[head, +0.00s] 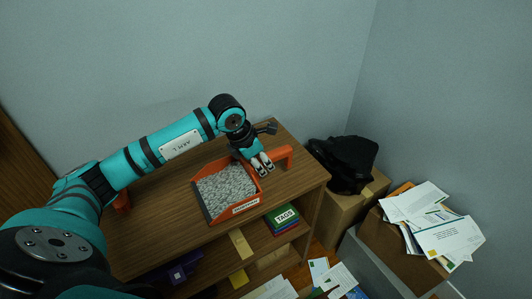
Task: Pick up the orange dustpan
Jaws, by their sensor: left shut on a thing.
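The orange dustpan (240,210) lies on top of the wooden cabinet (160,222), filled with grey-white shreds (225,188). A label is on its front edge, and its orange handle (284,157) points to the upper right. My left gripper (262,165) reaches down from above at the handle end of the pan and is shut on the dustpan. The gripper covers part of the pan's back edge and the start of the handle. My right gripper is not in view.
A black bag (343,163) sits on a cardboard box (345,210) right of the cabinet. A bin heaped with papers (430,222) stands further right. Colored folders labelled TAGS (284,217) lie on the shelf below. Loose papers (335,277) lie on the floor.

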